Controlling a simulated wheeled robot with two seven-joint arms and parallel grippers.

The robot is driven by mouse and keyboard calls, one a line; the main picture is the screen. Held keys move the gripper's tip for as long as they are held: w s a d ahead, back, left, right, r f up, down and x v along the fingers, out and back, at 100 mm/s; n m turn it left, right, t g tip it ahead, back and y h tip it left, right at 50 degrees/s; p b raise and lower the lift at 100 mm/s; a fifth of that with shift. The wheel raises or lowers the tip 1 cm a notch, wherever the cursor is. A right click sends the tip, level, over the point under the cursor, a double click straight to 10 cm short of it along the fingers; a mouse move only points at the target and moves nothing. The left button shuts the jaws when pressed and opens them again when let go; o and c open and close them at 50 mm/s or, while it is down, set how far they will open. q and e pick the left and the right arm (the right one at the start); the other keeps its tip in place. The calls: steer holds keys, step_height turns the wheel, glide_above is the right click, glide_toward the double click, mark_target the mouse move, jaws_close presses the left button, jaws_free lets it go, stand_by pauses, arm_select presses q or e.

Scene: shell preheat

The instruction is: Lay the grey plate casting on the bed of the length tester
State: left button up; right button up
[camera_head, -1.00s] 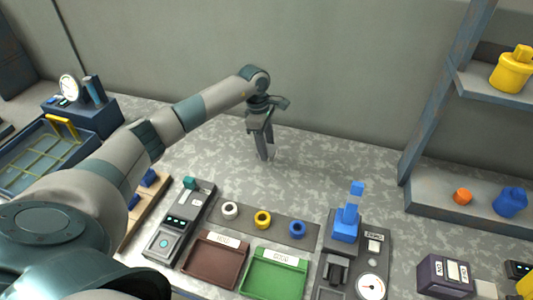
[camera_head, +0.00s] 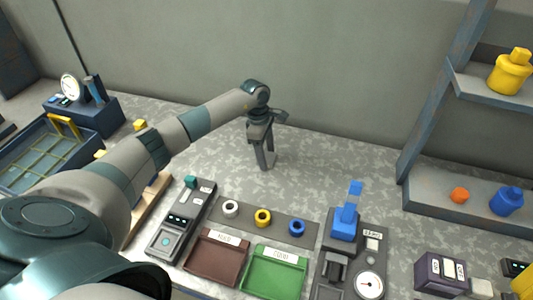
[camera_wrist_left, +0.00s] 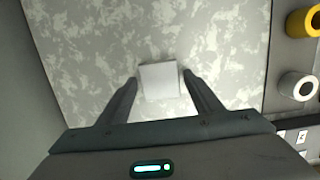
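A pale grey square plate (camera_wrist_left: 160,80), which looks like the plate casting, lies on the mottled bench top in the left wrist view. My left gripper (camera_head: 266,165) points down over the back of the bench. Its fingers (camera_wrist_left: 161,85) are open on either side of the plate, with a gap at each side. In the head view I cannot make out the plate beside the fingers. A grey device with a round dial and a blue upright (camera_head: 345,225) stands at front right; I cannot read whether it is the length tester. My right gripper is not in view.
A shelf (camera_head: 460,210) stands right. The back bench is clear.

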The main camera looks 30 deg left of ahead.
arm_select(q)
steer(key=shift+r, duration=0.15)
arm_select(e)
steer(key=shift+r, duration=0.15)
arm_select(q)
steer(key=shift+r, duration=0.1)
steer(key=shift+a+r, duration=0.15)
steer(key=shift+r, duration=0.15)
steer(key=r, duration=0.1)
steer(key=r+b, duration=0.2)
steer(key=shift+a+r, duration=0.25)
steer(key=shift+r, duration=0.1)
step_height(320, 180, up, 7)
steer(key=a+b, duration=0.1)
steer(key=b, duration=0.1)
steer(key=shift+s+r, duration=0.2)
steer(key=shift+s, duration=0.05)
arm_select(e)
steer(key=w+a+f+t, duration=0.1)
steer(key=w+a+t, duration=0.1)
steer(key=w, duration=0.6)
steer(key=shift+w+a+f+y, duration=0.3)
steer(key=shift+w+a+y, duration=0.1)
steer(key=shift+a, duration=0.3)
arm_select(q)
steer(key=shift+o, duration=0.5)
